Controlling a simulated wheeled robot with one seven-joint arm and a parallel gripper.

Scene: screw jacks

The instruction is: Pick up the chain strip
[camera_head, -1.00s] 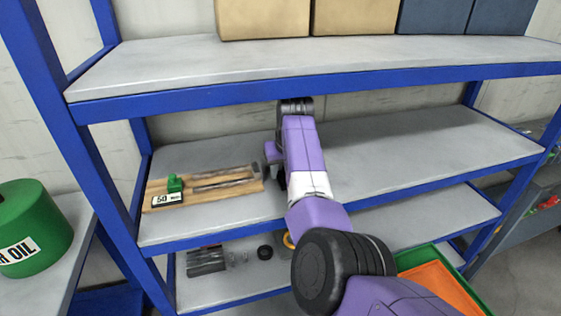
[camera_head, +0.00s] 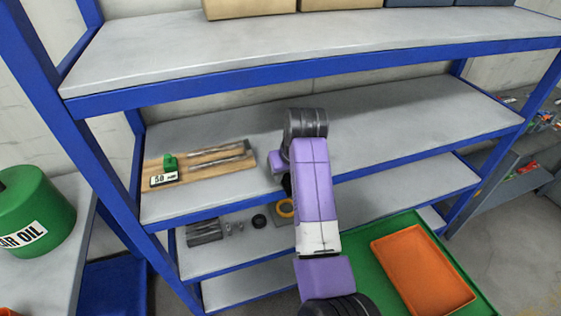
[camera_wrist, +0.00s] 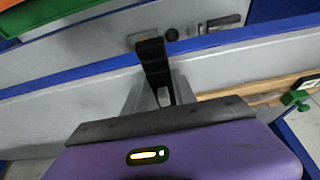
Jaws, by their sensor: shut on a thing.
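The chain strip (camera_wrist: 153,60) is a dark, narrow band in the wrist view. My gripper (camera_wrist: 160,90) is shut on it, with a grey finger on either side. The strip's free end sticks out beyond the fingers, over the edge of a grey shelf. In the head view my arm hides most of the gripper. Only a small dark part shows beside the arm, and I cannot tell whether it is strip or finger.
A wooden board (camera_head: 215,180) with metal rods and a green piece lies on the middle shelf (camera_head: 400,135), left of my arm. The shelf's right part is clear. An orange tray (camera_head: 422,276) is at lower right.

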